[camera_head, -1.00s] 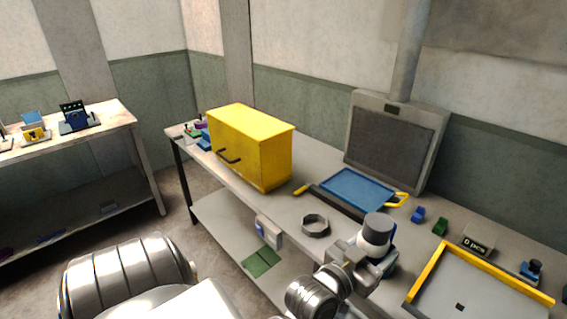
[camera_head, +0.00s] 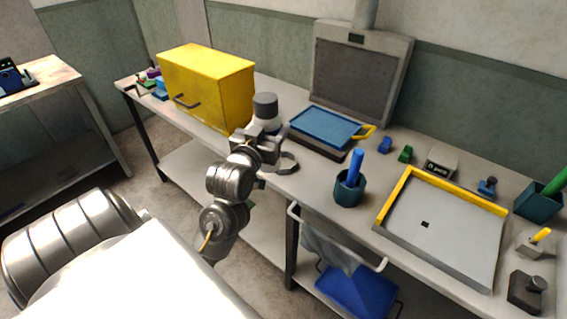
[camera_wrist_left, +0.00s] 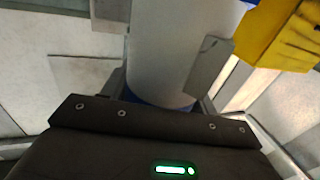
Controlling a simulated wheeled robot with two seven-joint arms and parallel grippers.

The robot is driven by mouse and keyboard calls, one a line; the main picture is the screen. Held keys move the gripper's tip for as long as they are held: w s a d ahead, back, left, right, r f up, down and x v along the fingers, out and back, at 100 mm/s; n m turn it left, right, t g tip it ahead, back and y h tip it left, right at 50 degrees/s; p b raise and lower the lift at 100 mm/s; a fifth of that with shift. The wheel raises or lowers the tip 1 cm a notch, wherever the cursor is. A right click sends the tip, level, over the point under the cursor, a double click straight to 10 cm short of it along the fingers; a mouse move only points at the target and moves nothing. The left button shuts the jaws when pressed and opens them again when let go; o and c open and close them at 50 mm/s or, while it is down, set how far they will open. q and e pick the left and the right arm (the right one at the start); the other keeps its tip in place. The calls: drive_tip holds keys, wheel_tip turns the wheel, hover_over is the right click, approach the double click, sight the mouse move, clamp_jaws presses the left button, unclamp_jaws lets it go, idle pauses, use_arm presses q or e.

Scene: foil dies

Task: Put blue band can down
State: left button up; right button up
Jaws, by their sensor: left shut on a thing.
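The blue band can (camera_head: 265,106) has a dark top and a pale body in the head view. My left gripper (camera_head: 258,138) is shut on it and holds it upright beside the yellow cabinet's right end. In the left wrist view the can's white body (camera_wrist_left: 175,55) fills the middle, with a blue band (camera_wrist_left: 155,99) near the jaws. My gripper covers the can's lower part in the head view, so I cannot tell whether its base touches the table. My right gripper is not in view.
A grey ring (camera_head: 287,164) lies on the table (camera_head: 310,185) just right of my gripper. The yellow cabinet (camera_head: 205,85) stands left, and a blue tray (camera_head: 325,127) lies right. A teal cup (camera_head: 350,190) and yellow-edged tray (camera_head: 440,235) are further right.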

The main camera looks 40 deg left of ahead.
use_arm(q)
drive_tip(key=w+a+f, duration=0.2)
drive_tip(key=w+f, duration=0.4)
drive_tip(key=w+a+f, duration=0.3)
drive_tip(key=w+f, duration=0.3)
drive_tip(key=shift+w+a+f+p, duration=0.35)
drive_tip(key=shift+f, duration=0.05)
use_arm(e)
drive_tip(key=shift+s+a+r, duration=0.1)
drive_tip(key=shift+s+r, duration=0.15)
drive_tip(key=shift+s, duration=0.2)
use_arm(q)
drive_tip(key=shift+f, duration=0.2)
drive_tip(key=o, duration=1.3)
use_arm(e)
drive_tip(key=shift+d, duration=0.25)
